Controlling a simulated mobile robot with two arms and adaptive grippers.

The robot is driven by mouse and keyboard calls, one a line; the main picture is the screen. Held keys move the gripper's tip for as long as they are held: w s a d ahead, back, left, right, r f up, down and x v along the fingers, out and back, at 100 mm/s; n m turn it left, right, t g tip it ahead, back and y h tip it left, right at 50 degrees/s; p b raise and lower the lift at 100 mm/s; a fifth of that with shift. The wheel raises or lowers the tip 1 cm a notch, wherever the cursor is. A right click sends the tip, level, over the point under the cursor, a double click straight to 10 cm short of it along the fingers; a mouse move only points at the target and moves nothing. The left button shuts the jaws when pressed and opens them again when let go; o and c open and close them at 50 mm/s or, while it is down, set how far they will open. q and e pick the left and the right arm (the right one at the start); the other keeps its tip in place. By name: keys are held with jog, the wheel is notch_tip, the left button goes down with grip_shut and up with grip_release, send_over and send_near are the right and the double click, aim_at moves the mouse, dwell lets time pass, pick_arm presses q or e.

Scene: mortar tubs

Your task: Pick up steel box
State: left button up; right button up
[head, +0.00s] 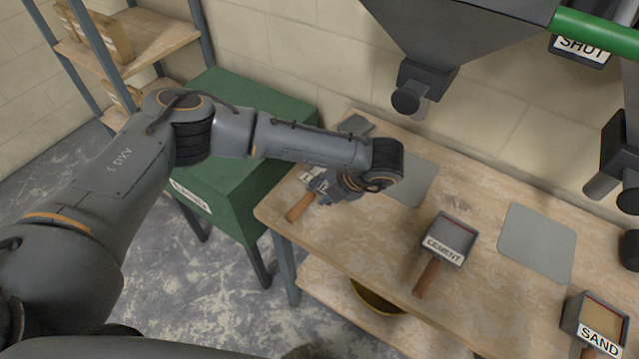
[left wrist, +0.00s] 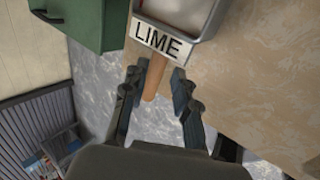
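Three steel boxes with wooden handles are on the wooden bench. The box labelled LIME (left wrist: 190,12) is at the bench's left end, mostly hidden by my left arm in the head view, where its handle (head: 299,208) shows. In the left wrist view, my left gripper (left wrist: 157,76) is open, its fingers on either side of the LIME box's wooden handle (left wrist: 154,80), with gaps visible. It also shows in the head view (head: 322,190). The CEMENT box (head: 452,236) is mid-bench; the SAND box (head: 597,318) is at the right. My right gripper is not in view.
Grey mats (head: 538,242) lie on the bench (head: 390,245). Hoppers (head: 450,30) with spouts hang above it. A green cabinet (head: 225,205) stands left of the bench, and a shelf rack (head: 150,35) behind. A yellow tub (head: 375,298) sits below.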

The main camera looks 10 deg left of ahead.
aim_at(309, 198)
pick_arm(q)
jog(key=shift+w+a+f, duration=0.1)
jog(key=shift+a+f, duration=0.25)
jog(key=shift+f, duration=0.25)
jog(key=shift+a+f+p, duration=0.2)
jog(key=shift+p, duration=0.15)
jog(key=p+x, duration=0.1)
jog(key=x, duration=0.2)
jog(key=shift+a+f+p, duration=0.25)
jog(key=shift+a+p, duration=0.05)
jog(key=shift+a+f, duration=0.2)
jog(key=shift+f, duration=0.25)
grip_shut()
